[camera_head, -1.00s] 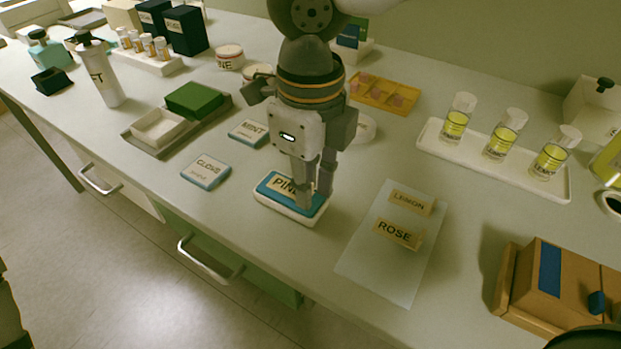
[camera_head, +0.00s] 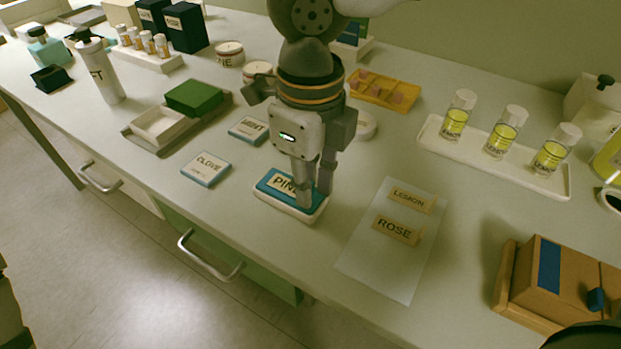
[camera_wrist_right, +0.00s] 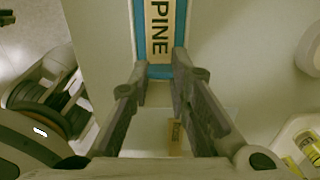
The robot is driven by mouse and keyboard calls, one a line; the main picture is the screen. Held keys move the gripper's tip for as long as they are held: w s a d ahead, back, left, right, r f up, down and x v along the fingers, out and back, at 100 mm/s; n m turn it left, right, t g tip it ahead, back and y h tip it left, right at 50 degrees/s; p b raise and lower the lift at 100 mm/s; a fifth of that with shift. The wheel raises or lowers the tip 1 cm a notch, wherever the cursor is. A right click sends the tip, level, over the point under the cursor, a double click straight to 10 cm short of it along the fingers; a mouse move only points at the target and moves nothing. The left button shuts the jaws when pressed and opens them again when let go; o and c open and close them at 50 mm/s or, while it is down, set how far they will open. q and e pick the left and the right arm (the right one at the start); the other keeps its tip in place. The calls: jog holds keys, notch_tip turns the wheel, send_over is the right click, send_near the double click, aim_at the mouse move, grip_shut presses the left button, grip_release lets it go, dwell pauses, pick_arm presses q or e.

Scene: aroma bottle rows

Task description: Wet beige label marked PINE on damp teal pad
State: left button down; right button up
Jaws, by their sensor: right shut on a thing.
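The beige PINE label (camera_head: 283,183) lies flat over the teal pad (camera_head: 268,176), which sits in a white tray (camera_head: 290,208) near the table's front edge. My right gripper (camera_head: 315,195) points down at the label's right end and is shut on it. In the right wrist view the label (camera_wrist_right: 159,30) runs between the fingertips (camera_wrist_right: 160,68), with teal showing on both sides. Any gap between label and pad is hard to see.
A pale sheet (camera_head: 375,275) with LEMON (camera_head: 411,199) and ROSE (camera_head: 396,229) labels lies to the right. CLOVE (camera_head: 206,168) and MINT (camera_head: 248,130) cards lie left. A tray of yellow bottles (camera_head: 478,160) is behind right; a wooden box (camera_head: 565,275) stands front right.

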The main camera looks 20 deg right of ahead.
jog(key=shift+f, duration=0.1)
jog(key=shift+r, duration=3.55)
jog(key=shift+d, duration=0.1)
